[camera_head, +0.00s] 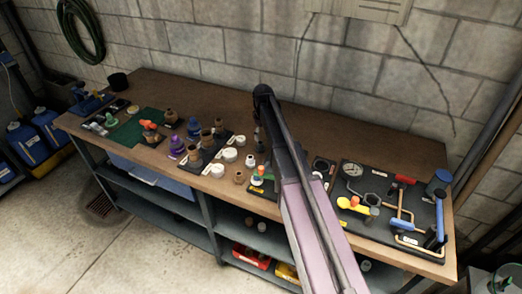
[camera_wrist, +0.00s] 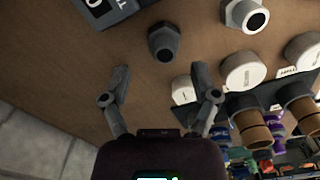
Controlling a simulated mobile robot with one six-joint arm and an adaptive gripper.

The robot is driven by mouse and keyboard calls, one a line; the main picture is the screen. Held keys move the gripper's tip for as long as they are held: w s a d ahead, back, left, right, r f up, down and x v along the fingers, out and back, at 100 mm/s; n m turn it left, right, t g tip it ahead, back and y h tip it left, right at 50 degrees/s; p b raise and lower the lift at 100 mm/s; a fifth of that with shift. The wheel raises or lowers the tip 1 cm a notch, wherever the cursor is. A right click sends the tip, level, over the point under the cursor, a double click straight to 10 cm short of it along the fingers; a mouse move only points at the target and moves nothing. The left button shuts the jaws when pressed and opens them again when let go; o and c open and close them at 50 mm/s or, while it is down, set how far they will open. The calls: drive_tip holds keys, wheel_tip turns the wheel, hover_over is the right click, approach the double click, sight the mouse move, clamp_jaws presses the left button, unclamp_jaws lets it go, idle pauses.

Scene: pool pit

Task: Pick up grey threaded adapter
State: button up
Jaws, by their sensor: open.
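In the wrist view, a dark grey fitting (camera_wrist: 164,42) with a round opening stands on the brown bench top, just beyond and between my fingertips; it looks like the grey threaded adapter. A lighter grey hex fitting (camera_wrist: 244,14) with a dark bore stands to its right, near the top edge. My gripper (camera_wrist: 160,80) is open and empty, its two fingers spread apart, pointing at the bench. In the head view my gripper (camera_head: 259,140) hangs above the middle of the bench. I cannot clearly make out the dark fitting there, beside the gripper and arm.
White round caps (camera_wrist: 243,71) and brown cups (camera_wrist: 250,128) stand close on the right in the wrist view. A dark labelled block (camera_wrist: 104,10) lies upper left. In the head view, a dark tool mat (camera_head: 385,225) lies right of my arm. Bare bench (camera_head: 190,95) lies towards the wall.

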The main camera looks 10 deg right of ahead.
sight(260, 142)
drive_tip(key=shift+f, duration=0.1)
idle(0.3)
drive_tip(key=f+b, duration=0.1)
drive_tip(key=a+f+b, duration=0.1)
drive_tip(key=f+b, duration=0.1)
drive_tip(key=shift+w+f+b, duration=0.2)
drive_tip(key=shift+b, duration=0.1)
drive_tip(key=shift+f+b, duration=0.8)
clamp_jaws()
